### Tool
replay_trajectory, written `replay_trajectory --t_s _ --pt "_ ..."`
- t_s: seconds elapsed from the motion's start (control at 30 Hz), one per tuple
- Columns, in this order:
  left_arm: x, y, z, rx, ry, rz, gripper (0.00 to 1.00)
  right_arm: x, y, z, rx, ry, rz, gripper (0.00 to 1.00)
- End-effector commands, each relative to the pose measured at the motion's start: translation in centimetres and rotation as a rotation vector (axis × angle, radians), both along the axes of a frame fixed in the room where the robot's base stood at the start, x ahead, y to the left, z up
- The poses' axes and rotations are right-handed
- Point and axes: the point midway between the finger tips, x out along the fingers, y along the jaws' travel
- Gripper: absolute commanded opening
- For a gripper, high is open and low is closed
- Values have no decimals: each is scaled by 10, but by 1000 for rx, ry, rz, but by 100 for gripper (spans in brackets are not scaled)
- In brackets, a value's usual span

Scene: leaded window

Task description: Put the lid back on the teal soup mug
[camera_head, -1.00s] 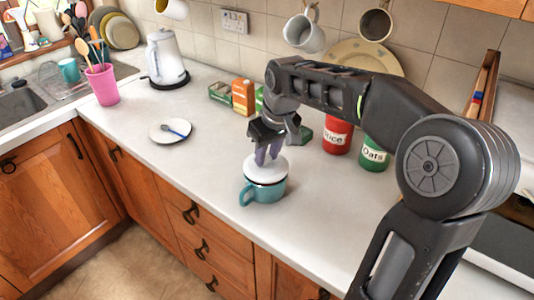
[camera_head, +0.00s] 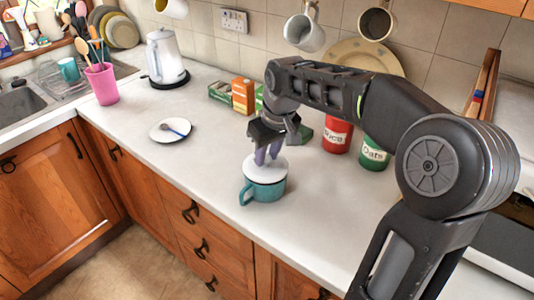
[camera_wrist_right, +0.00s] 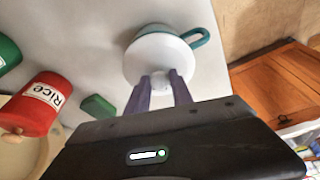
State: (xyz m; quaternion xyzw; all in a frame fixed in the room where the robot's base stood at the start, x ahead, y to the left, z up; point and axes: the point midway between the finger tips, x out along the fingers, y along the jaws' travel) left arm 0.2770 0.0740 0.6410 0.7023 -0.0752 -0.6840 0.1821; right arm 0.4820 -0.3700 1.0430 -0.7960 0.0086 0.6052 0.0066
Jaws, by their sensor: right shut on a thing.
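The teal soup mug (camera_head: 268,190) stands upright on the white counter, its handle toward the left in the head view. The white lid (camera_head: 265,170) is on top of the mug's opening and hides its inside; whether it is fully seated I cannot tell. In the right wrist view the lid (camera_wrist_right: 155,58) covers most of the mug, and the teal handle (camera_wrist_right: 198,36) shows beside it. My right gripper (camera_head: 267,160) points down at the lid, shut on its small knob (camera_wrist_right: 162,84). My left gripper is not in view.
Behind the gripper stand a red rice tin (camera_head: 337,136), a green oats tin (camera_head: 376,152) and small boxes (camera_head: 243,96). A white plate with a spoon (camera_head: 170,131) lies to the left. The counter around the mug is clear.

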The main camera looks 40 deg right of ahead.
Motion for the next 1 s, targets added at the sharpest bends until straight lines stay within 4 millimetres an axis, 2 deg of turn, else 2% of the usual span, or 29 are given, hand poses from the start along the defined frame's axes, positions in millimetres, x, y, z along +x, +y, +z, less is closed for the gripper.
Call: replay_trajectory --t_s 0.43,0.47,0.73,0.93,1.0 --pt "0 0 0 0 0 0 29 0 0 0 0 0 0 0" --pt "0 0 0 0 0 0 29 0 0 0 0 0 0 30" --pt "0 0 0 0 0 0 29 0 0 0 0 0 0 52" --pt "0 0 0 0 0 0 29 0 0 -1 0 0 0 53" --pt "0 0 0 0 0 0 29 0 0 -1 0 0 0 59"
